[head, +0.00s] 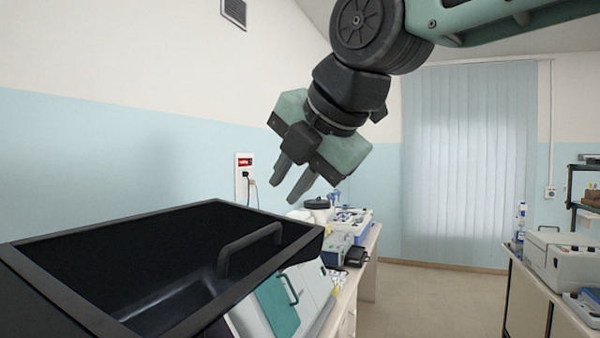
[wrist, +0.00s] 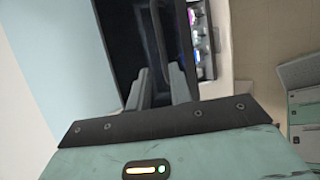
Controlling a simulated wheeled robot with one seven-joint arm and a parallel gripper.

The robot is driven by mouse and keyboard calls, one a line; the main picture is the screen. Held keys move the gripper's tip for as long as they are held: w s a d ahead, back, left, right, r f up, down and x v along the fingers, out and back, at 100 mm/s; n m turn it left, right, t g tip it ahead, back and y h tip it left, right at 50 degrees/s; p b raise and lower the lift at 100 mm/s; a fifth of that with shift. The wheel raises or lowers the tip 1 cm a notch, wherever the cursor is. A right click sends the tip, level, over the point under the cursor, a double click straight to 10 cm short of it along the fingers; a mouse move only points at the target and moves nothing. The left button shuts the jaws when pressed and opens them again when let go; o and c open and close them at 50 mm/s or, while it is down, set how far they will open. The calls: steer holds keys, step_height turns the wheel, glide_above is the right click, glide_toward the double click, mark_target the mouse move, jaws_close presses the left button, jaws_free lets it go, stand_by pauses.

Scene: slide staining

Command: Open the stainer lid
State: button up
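The stainer lid is a large black-framed cover (head: 215,322) with a dark recessed or see-through middle, in the head view's lower left. A black bar handle (head: 249,247) stands up near its right edge. I cannot tell whether the lid is fully shut. My gripper (head: 284,192) hangs above the handle, pointing down and left, its two grey fingers apart and empty. In the wrist view the handle (wrist: 158,42) lies beyond and between the fingertips (wrist: 158,76), over the black lid (wrist: 122,40); no contact shows.
A white and teal unit (head: 281,302) sits beside and below the lid. Bench instruments (head: 345,218) stand behind. A wall socket with a plug (head: 244,172) is left of my gripper. Another bench (head: 535,305) is at right; open floor (head: 440,300) lies between.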

steer(key=shift+b+v, duration=0.4)
steer(key=shift+v, duration=1.05)
steer(key=shift+f, duration=0.1)
steer(key=s+d+f+m+g+h+b, duration=0.1)
steer(key=s+d+f+m+g+b, duration=0.25)
steer(key=f, duration=0.85)
steer(key=s+d+f+m+h+b, duration=0.1)
steer(key=s+d+f+m+b, duration=0.25)
steer(key=f+m, duration=0.65)
steer(key=s+d+f+m+g+h+b, duration=0.1)
steer(key=s+d+f+m+g+b, duration=0.2)
steer(key=f, duration=1.2)
steer(key=s+d+f+m+h+b, duration=0.2)
steer(key=s+d+f+m, duration=0.4)
steer(key=s+f, duration=0.3)
step_height(320, 180, down, 2)
steer(key=shift+f+g+b, duration=0.1)
steer(key=shift+g+b, duration=0.25)
steer(key=shift+b, duration=0.4)
